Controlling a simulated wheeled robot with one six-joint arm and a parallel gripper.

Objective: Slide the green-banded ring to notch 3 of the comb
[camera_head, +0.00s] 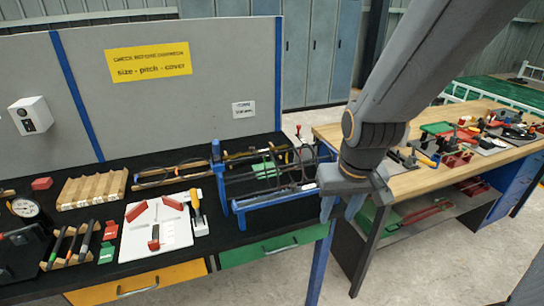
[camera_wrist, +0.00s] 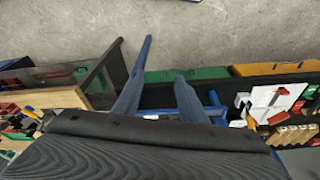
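The rebar cage (camera_head: 290,190) lies in a blue stand (camera_head: 240,207) on the black bench, with dark rings around its long bars. Green shows at the cage (camera_head: 265,170), but I cannot tell whether it is the ring's band or a card behind. I cannot make out the comb or its numbered notches. My gripper (camera_head: 340,209) hangs at the right end of the stand, in front of the bench's right edge. In the wrist view my gripper (camera_wrist: 163,58) has its two fingers apart with nothing between them.
A white board (camera_head: 155,240) with red pieces and a yellow-handled tool (camera_head: 196,207) lie left of the stand. A slatted wooden block (camera_head: 92,190) sits further left. A grey partition (camera_head: 170,85) stands behind. A wooden workbench (camera_head: 425,180) with tools stands to the right across a floor gap.

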